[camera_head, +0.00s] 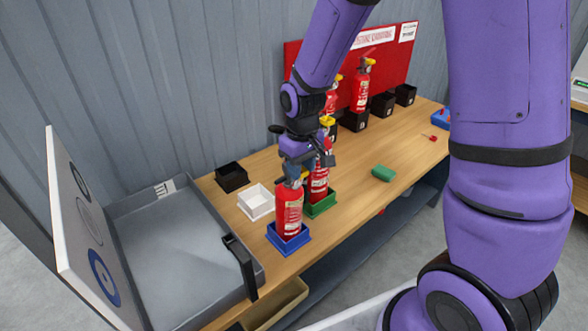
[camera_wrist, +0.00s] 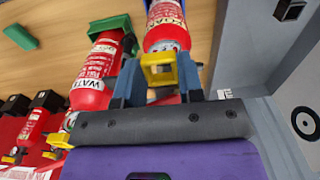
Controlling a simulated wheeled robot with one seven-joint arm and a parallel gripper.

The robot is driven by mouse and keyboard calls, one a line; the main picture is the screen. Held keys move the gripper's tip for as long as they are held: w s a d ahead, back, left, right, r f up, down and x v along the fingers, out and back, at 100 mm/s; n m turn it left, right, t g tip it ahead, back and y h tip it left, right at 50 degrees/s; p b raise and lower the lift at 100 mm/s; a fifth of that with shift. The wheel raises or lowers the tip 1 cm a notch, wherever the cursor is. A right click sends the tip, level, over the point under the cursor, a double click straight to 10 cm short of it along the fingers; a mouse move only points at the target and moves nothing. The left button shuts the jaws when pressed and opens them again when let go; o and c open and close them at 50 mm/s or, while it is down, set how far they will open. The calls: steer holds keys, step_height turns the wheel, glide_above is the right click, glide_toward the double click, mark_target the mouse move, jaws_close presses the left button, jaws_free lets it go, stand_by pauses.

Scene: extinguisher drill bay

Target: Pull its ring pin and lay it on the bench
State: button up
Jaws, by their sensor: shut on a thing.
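A red fire extinguisher (camera_head: 289,212) stands upright in a blue square holder (camera_head: 288,243) on the wooden bench (camera_head: 360,200). Its red body also shows at the top of the wrist view (camera_wrist: 166,38). My gripper (camera_head: 294,174) is at the top of this extinguisher. I cannot tell whether the pin is still seated in the valve. The valve is mostly hidden by the gripper and pin.
A second extinguisher (camera_head: 319,178), labelled WATER, stands close behind in a green holder (camera_head: 321,207). White (camera_head: 256,201) and black (camera_head: 231,177) holders are empty. A green block (camera_head: 383,173) lies on the bench. A grey tray (camera_head: 185,245) is at left.

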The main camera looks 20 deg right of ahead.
steer(key=shift+s+d+f, duration=0.1)
steer(key=shift+s+d, duration=0.2)
steer(key=shift+s, duration=0.55)
steer(key=shift+s+d+f, duration=0.1)
steer(key=shift+s+d, duration=0.15)
steer(key=shift+s, duration=0.6)
steer(key=shift+s, duration=0.2)
steer(key=shift+s+d, duration=0.25)
steer(key=shift+s, duration=0.4)
steer(key=shift+s+d, duration=0.2)
steer(key=shift+s, duration=0.4)
steer(key=shift+f, duration=0.1)
